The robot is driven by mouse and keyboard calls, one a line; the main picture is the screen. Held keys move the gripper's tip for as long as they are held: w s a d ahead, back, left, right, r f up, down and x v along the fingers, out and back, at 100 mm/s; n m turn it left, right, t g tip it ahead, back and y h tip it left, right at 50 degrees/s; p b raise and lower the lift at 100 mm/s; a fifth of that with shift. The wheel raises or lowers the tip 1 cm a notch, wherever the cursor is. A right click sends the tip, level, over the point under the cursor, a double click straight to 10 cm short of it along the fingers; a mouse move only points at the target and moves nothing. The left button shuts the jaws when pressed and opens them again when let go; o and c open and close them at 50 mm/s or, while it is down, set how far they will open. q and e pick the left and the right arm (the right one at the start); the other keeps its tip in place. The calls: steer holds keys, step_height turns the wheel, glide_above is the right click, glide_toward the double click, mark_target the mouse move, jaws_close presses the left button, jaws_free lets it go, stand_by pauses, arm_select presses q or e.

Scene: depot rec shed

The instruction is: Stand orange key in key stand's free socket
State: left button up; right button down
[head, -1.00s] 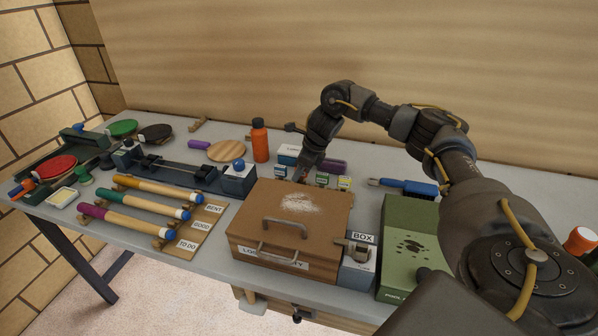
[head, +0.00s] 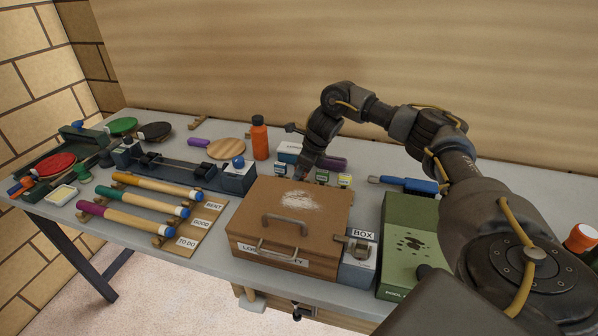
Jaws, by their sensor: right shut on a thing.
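My right gripper (head: 306,170) reaches down behind the brown lidded box (head: 282,247). Its fingertips are hidden by the box's back edge. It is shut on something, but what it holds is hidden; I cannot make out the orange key. Small blue, green (head: 322,177) and yellow (head: 345,180) labelled pieces show beside the gripper, just behind the box. They may belong to the key stand, whose body and sockets are mostly hidden. My left gripper is not in view.
An orange bottle (head: 259,138) stands left of my right gripper, near a round wooden board (head: 226,149). A blue-handled tool (head: 408,186) lies to the right. A green box (head: 408,235) stands front right. Striped-end cues (head: 150,205) rest on a rack at front left.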

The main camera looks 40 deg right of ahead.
steer(key=c, duration=1.3)
jaws_free()
steer(key=shift+r, duration=0.15)
steer(key=shift+r+p, duration=3.7)
steer(key=shift+r, duration=0.7)
